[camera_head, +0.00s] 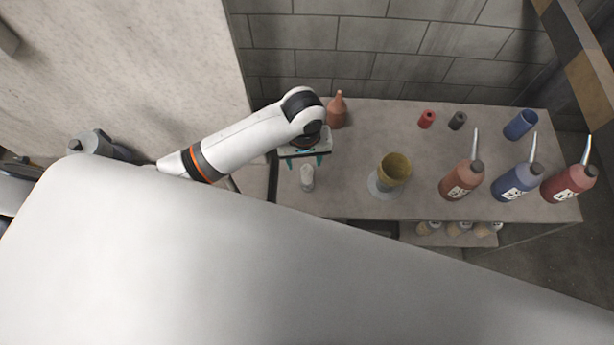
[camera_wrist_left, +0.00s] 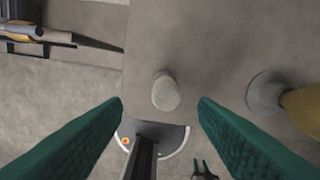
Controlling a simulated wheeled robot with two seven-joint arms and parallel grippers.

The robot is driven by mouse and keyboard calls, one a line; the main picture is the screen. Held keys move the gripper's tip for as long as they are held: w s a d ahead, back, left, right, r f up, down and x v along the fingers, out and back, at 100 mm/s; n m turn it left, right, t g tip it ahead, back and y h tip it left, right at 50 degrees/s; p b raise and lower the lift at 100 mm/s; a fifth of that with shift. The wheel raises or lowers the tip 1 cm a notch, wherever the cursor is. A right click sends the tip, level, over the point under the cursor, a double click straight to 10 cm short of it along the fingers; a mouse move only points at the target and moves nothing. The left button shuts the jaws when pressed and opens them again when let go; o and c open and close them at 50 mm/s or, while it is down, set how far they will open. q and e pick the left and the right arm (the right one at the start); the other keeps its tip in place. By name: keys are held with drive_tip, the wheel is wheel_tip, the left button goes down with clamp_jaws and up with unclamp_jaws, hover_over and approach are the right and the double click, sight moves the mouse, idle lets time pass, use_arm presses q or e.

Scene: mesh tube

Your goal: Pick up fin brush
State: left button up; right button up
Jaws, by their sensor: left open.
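A small pale, rounded cylinder (camera_head: 307,180) stands on the grey table near its left front edge. It is the object nearest my left gripper and may be the fin brush; its details are too small to tell. In the left wrist view it shows as a speckled grey stub (camera_wrist_left: 166,92), lying between the lines of the two green fingers. My left gripper (camera_head: 305,162) is open and empty, pointing down above the table, apart from the stub. My right gripper is not in view.
A brown bottle (camera_head: 338,112) stands just behind my left gripper. A yellow-brown cup (camera_head: 394,170) on a grey base is to the right. Brown (camera_head: 461,181), blue (camera_head: 517,181) and red (camera_head: 568,183) nozzle bottles stand farther right. A block wall is behind.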

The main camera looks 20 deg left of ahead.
sight(307, 175)
use_arm(q)
drive_tip(key=f, duration=0.6)
drive_tip(key=f+p, duration=0.1)
drive_tip(key=f, duration=0.2)
drive_tip(key=shift+w+d+f, duration=0.15)
drive_tip(key=shift+d+f, duration=0.1)
drive_tip(key=shift+d, duration=0.05)
drive_tip(key=c, duration=1.1)
